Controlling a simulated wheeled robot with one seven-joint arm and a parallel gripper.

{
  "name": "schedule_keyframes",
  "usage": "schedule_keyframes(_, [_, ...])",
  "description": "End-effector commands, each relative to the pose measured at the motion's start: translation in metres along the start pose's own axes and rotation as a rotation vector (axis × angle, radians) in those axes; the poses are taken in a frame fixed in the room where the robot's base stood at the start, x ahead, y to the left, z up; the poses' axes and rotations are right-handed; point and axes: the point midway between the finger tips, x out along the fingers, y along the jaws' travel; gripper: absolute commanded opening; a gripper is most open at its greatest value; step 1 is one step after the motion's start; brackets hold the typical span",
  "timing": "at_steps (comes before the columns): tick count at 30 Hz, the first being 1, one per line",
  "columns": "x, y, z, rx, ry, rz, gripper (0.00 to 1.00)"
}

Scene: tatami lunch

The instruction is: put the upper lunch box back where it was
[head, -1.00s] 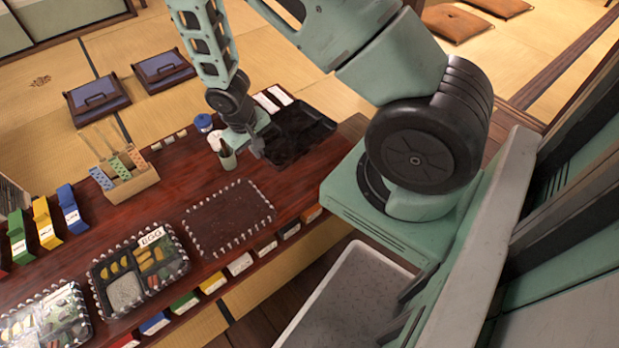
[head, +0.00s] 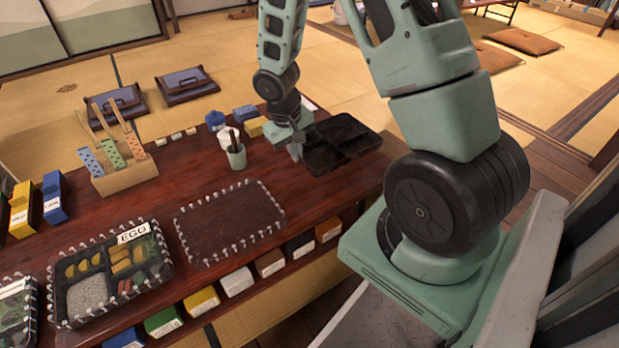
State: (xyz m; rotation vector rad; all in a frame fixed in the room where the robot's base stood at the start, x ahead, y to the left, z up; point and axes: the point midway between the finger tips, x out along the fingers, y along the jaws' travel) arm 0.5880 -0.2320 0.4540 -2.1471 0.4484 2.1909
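An empty black lunch box with compartments (head: 338,145) is at the right part of the dark red table. My gripper (head: 296,152) points down at its left edge. The fingertips are small and partly hidden, so I cannot tell whether they grip the rim. I also cannot tell whether a second box is under this one. A filled lunch box with an EGG label (head: 110,272) stands at the left. Between them is an empty rectangle edged with small pale pegs (head: 230,222). Another filled box (head: 18,315) is cut off at the left edge.
A green cup with sticks (head: 236,157) stands left of my gripper, with a blue-lidded jar (head: 215,120) and yellow boxes (head: 254,126) behind. A wooden holder (head: 125,176) stands farther left. Several coloured labelled blocks (head: 236,281) line the front edge.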

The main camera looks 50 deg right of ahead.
Motion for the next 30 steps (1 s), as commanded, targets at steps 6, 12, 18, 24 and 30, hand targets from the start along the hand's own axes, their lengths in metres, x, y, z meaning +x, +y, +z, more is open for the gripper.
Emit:
schedule_keyframes(6, [0.033,-0.006,0.000,0.000,-0.001,0.000,0.00])
schedule_keyframes(12, [0.061,-0.011,0.001,0.000,-0.002,0.001,0.00])
schedule_keyframes(18, [0.079,-0.014,0.000,0.001,0.000,0.000,0.00])
schedule_keyframes(24, [0.077,-0.014,0.000,0.001,0.000,0.000,0.00])
schedule_keyframes(30, [0.080,-0.015,0.000,0.000,0.000,0.000,0.18])
